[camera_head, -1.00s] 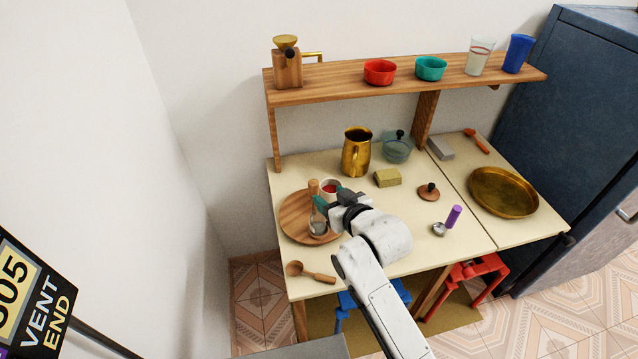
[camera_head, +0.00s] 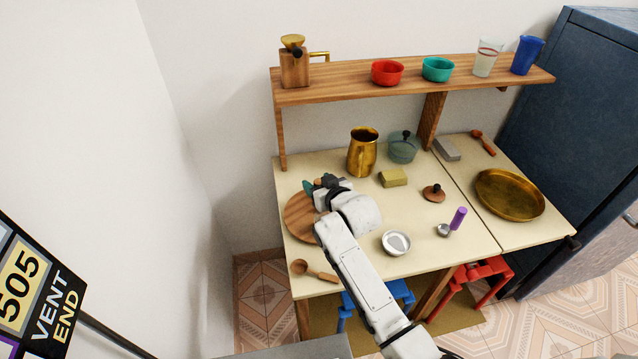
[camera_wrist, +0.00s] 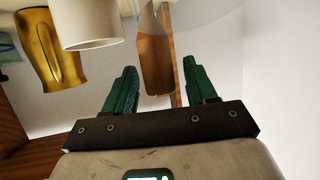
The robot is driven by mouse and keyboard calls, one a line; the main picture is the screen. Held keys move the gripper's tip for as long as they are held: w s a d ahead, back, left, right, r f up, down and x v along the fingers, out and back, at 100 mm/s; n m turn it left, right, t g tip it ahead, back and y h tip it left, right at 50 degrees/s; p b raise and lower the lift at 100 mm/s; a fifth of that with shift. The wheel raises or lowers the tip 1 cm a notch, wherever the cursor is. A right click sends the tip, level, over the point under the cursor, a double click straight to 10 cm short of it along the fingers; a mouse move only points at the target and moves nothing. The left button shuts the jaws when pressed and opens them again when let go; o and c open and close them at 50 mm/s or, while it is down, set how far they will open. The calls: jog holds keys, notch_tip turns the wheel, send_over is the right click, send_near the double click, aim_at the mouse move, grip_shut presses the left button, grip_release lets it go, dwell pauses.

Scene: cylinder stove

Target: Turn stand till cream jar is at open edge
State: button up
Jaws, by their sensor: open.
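The stand (camera_head: 299,216) is a round wooden disc at the table's left side, largely covered by my arm in the head view. My gripper (camera_head: 317,184) is open over its back part. In the wrist view, an upright wooden post (camera_wrist: 156,62) shows between the open green fingers (camera_wrist: 160,68); contact cannot be told. A white cup-like vessel (camera_wrist: 92,24) is up and left of the fingers, and a clear glass piece (camera_wrist: 205,10) is at the top. I cannot tell which is the cream jar. The vessels on the stand are hidden in the head view.
A brass pitcher (camera_head: 362,155) stands behind and right of my gripper. A yellow sponge (camera_head: 393,177), glass pot (camera_head: 403,147) and metal bowl (camera_head: 396,242) are further right. A wooden spoon (camera_head: 313,271) lies at the front edge. The shelf (camera_head: 350,80) overhangs the back.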

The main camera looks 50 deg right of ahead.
jog(key=shift+c, duration=0.2)
grip_shut()
dwell(0.3)
